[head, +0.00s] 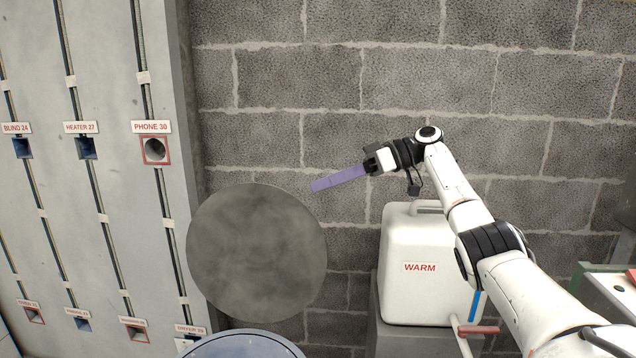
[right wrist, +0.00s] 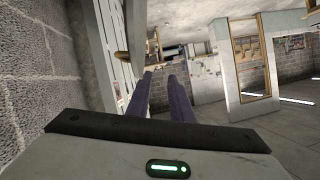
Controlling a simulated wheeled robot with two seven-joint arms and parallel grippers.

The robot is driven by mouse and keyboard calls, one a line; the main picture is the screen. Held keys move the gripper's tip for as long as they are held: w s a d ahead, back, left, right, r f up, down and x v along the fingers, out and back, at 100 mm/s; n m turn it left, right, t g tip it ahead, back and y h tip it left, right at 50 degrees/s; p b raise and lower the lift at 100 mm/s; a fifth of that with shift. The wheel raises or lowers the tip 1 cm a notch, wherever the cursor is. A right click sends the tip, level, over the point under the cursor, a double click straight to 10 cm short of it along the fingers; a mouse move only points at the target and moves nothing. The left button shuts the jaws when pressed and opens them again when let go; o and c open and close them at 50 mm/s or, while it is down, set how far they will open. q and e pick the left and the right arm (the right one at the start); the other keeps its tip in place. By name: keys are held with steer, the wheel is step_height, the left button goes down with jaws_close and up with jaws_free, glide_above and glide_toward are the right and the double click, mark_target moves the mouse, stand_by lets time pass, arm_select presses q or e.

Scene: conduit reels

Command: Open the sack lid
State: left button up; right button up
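A large round grey disc (head: 256,252), which looks like the lid, stands raised with its flat face toward me in the head view. Below it the rim of a round blue container (head: 245,346) shows at the bottom edge; the rest is cut off, and I cannot tell whether this is the sack. My right gripper (head: 316,186) points left with its purple fingers just above and right of the disc's upper right edge, apart from it in the picture. In the right wrist view its two fingers (right wrist: 161,74) are apart with nothing between them. My left gripper is not in view.
A white container marked WARM (head: 420,268) stands on a grey block below my right arm. A grey panel with labelled sockets, including PHONE 30 (head: 154,150), is on the left. A block wall (head: 300,80) closes the back. A bench edge (head: 610,285) shows at right.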

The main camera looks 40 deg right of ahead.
steer(key=shift+p+v, duration=0.65)
steer(key=shift+v, duration=0.7)
steer(key=shift+d, duration=0.1)
